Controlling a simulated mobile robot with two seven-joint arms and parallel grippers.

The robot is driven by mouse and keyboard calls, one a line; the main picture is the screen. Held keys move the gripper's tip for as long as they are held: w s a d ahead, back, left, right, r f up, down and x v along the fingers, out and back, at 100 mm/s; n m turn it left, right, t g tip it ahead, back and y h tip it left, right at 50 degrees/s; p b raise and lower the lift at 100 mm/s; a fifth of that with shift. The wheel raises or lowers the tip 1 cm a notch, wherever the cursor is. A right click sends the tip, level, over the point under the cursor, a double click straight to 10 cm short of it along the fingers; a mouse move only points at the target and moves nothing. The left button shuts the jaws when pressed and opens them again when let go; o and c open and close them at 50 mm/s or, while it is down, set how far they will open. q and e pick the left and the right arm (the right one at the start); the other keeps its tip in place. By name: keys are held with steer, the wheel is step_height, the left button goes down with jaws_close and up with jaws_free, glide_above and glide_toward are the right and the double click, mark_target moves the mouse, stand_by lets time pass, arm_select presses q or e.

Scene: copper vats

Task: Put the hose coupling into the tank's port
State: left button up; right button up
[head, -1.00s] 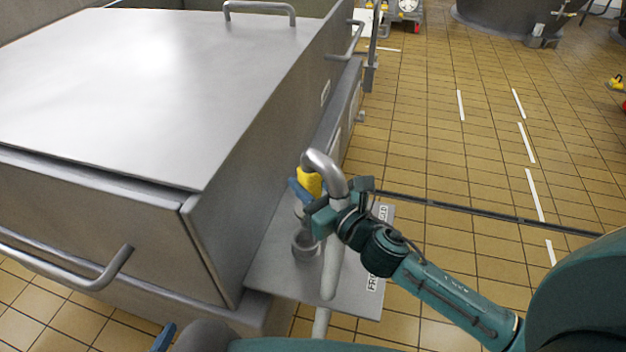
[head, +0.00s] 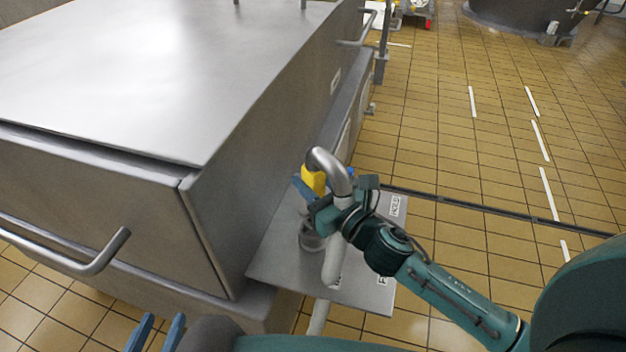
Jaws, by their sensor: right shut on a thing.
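The hose coupling is a bent grey metal pipe (head: 330,168) with a yellow part (head: 313,181) at its end. A pale hose (head: 333,265) hangs down from it past the shelf edge. My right gripper (head: 314,193) is shut on the coupling and holds it above a metal shelf. A short round metal port (head: 311,240) stands on the shelf of the tank (head: 215,195), just below the gripper. The gripper and hose partly hide the port, and I cannot tell whether coupling and port touch. My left gripper (head: 156,332) is empty, fingers apart, at the bottom edge.
The tank's lid (head: 150,70) is closed, and a bar handle (head: 75,262) sticks out at the left. The metal shelf (head: 275,262) carries a label. Open tiled floor (head: 480,160) lies to the right, with a dark vat (head: 520,12) far off.

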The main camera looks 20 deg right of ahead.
steer(key=shift+r, duration=0.15)
steer(key=shift+f, duration=0.25)
steer(key=shift+f+b, duration=1.45)
steer(key=shift+f, duration=0.1)
steer(key=shift+f+b, duration=0.3)
steer(key=shift+f, duration=0.3)
steer(key=shift+f+b, duration=0.3)
steer(key=shift+b, duration=0.15)
steer(key=shift+f+b, duration=0.4)
steer(key=shift+f, duration=0.15)
